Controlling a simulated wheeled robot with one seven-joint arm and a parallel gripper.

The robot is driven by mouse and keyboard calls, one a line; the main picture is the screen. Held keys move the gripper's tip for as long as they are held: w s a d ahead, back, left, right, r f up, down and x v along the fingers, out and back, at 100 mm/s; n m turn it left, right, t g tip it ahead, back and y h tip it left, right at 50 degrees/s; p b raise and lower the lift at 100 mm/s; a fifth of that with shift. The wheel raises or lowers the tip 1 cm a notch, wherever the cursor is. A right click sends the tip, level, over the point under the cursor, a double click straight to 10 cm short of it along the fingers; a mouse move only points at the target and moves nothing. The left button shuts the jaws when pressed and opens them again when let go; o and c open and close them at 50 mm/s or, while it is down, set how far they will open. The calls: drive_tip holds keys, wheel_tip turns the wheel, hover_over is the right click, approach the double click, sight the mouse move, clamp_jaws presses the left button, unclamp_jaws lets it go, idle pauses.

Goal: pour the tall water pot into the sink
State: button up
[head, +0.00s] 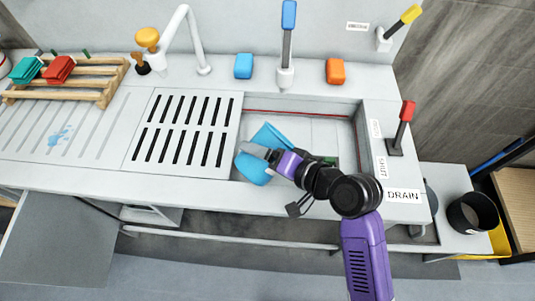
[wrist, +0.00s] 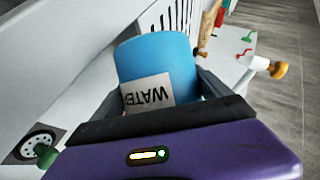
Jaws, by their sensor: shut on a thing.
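The blue water pot (head: 253,170) is over the left part of the sink (head: 322,130) in the head view. My gripper (head: 262,155) is shut on it and crosses its middle, hiding part of it. The pot looks tilted. I cannot tell its exact height over the basin or whether water is leaving it. In the wrist view the pot (wrist: 158,55) is a blue cylinder between the two fingers, with a white label whose lettering, partly hidden, appears upside down.
A slotted drain panel (head: 182,130) lies left of the sink. A white faucet (head: 190,40) and a blue-handled lever (head: 287,45) stand behind. A red lever (head: 402,128) stands at the right, near the DRAIN label (head: 403,195). A wooden rack (head: 85,80) is far left.

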drive_tip(key=shift+f+n+h+b, duration=0.2)
drive_tip(key=shift+n+h+b, duration=0.1)
drive_tip(key=shift+n, duration=0.1)
drive_tip(key=shift+f+n+t+h+b, duration=0.4)
drive_tip(key=shift+f+b, duration=0.15)
drive_tip(key=shift+b, duration=0.4)
drive_tip(key=shift+s+r+n+t+p, duration=0.1)
drive_tip(key=shift+r+n+t+p, duration=0.25)
drive_tip(key=shift+p, duration=0.2)
drive_tip(key=shift+s+a+r+n+h+p, duration=0.1)
drive_tip(key=shift+a+n+h+p, duration=0.1)
drive_tip(key=shift+n+h+p, duration=0.15)
drive_tip(key=shift+s+a+r+n+t+h+p, duration=0.25)
drive_tip(key=shift+s+a+n+t+h+p, duration=0.25)
drive_tip(key=shift+a+n+t+h, duration=0.2)
drive_tip(key=shift+s+a+f+n+t+h+b, duration=0.15)
drive_tip(key=shift+s+f+n+t+h+b, duration=0.1)
drive_tip(key=shift+f+n+t+b, duration=0.2)
drive_tip(key=shift+s+a+f+n+t+h+b, duration=0.2)
drive_tip(key=shift+f+n+b, duration=0.15)
drive_tip(key=shift+f+b, duration=0.15)
drive_tip(key=shift+s+a+f+n+t+h+b, duration=0.15)
drive_tip(key=shift+n+t+b, duration=0.1)
drive_tip(key=shift+b, duration=0.2)
drive_tip(key=shift+w+f+n+t+h+b, duration=0.15)
drive_tip(key=shift+n+b, duration=0.1)
drive_tip(key=shift+b, duration=0.15)
drive_tip(key=shift+s+r, duration=0.1)
drive_tip(key=shift+r, duration=0.05)
